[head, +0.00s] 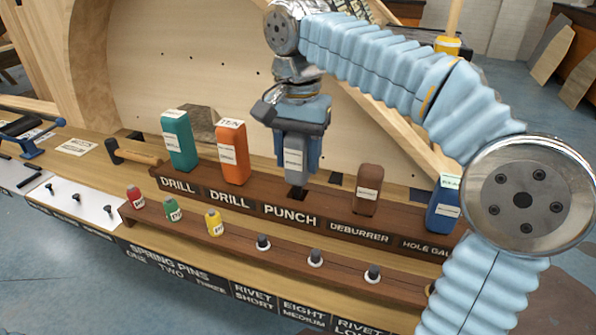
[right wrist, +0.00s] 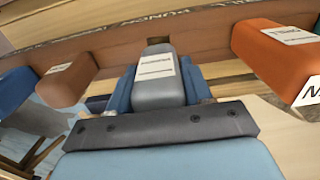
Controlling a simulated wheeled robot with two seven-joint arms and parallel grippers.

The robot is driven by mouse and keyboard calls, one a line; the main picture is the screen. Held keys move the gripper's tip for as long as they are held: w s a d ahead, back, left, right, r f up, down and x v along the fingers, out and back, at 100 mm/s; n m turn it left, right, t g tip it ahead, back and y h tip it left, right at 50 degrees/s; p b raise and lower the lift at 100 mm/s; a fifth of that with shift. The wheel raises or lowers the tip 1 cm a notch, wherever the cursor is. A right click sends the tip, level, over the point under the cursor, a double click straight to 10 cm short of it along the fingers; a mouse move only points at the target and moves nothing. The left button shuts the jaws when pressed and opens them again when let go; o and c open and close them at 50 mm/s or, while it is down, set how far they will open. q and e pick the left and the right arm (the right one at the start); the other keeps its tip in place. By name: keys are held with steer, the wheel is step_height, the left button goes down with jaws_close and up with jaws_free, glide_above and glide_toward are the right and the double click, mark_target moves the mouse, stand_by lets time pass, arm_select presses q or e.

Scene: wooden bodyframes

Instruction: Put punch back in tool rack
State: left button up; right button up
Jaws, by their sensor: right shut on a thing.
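The punch (head: 294,156) is a grey block-shaped tool with a white label. My right gripper (head: 297,160) is shut on it from above and holds it upright over the tool rack (head: 330,222). The punch is above the slot behind the PUNCH label, and a dark opening shows just under it. In the right wrist view the punch (right wrist: 158,75) sits between the blue fingers of my right gripper (right wrist: 158,88), near the rack board (right wrist: 110,48). Whether its lower end is inside the slot is hard to tell. My left gripper is not in view.
Left of the punch stand an orange drill (head: 232,152) and a green drill (head: 179,141). To the right are a brown deburrer (head: 367,189) and a blue hole gauge (head: 444,204). Small red, green and yellow bottles (head: 213,222) stand in front. A hammer (head: 132,155) lies at left.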

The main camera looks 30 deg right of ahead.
mark_target(298, 169)
steer(key=shift+f, duration=1.1)
steer(key=shift+f+b, duration=0.35)
steer(key=shift+f, duration=0.1)
steer(key=o, duration=1.3)
steer(key=shift+r, duration=0.1)
steer(key=shift+c, duration=0.2)
